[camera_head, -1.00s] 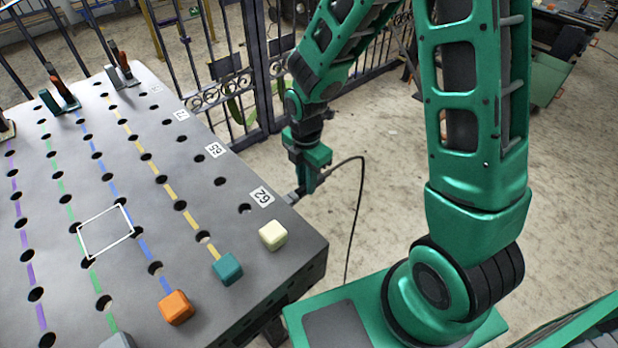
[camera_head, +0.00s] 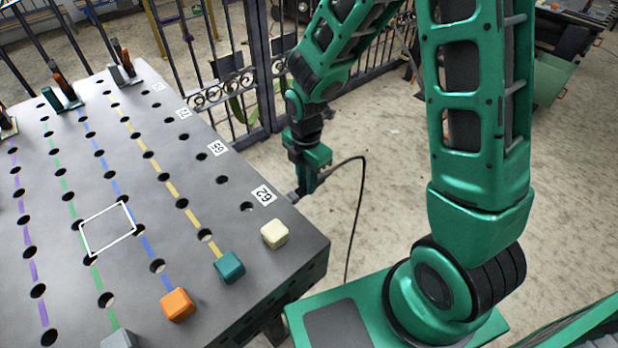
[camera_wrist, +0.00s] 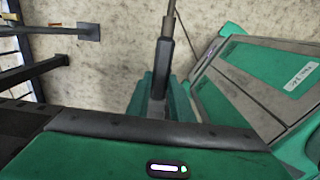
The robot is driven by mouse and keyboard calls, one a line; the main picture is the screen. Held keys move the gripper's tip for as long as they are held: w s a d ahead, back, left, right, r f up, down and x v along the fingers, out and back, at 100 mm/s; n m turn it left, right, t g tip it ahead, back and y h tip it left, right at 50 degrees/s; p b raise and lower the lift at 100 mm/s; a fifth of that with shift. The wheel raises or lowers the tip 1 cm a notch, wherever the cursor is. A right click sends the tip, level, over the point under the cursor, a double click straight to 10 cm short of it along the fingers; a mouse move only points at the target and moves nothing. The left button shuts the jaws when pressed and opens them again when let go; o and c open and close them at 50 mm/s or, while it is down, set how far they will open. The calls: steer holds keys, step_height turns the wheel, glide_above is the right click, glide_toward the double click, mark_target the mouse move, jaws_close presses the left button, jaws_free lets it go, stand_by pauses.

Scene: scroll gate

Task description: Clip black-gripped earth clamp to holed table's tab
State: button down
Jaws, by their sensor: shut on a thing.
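My gripper (camera_head: 308,172) hangs beside the holed table's near right corner, at about the height of its top edge. It is shut on the earth clamp, whose dark grip (camera_wrist: 164,70) shows between the green fingers in the wrist view. A brownish end (camera_wrist: 170,18) sticks out beyond the grip. A black cable (camera_head: 362,185) loops from the gripper down toward the floor. In the head view a small grey part (camera_head: 293,197) lies between gripper and table edge; I cannot tell whether it is the tab or clamp. The holed table (camera_head: 225,300) is grey with coloured lines.
Coloured blocks, including orange (camera_head: 177,304), teal (camera_head: 229,267) and cream (camera_head: 274,234), sit on the table's near side. Other clamps (camera_head: 62,88) stand at its far edge. A metal gate (camera_head: 260,70) is behind. Open floor (camera_head: 385,150) lies right of the gripper.

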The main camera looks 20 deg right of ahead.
steer(key=shift+a, duration=0.2)
stand_by(0.4)
steer(key=c, duration=1.4)
jaws_free()
steer(key=o, duration=0.6)
steer(key=shift+c, duration=0.2)
steer(key=shift+s, duration=0.1)
steer(key=shift+r, duration=0.1)
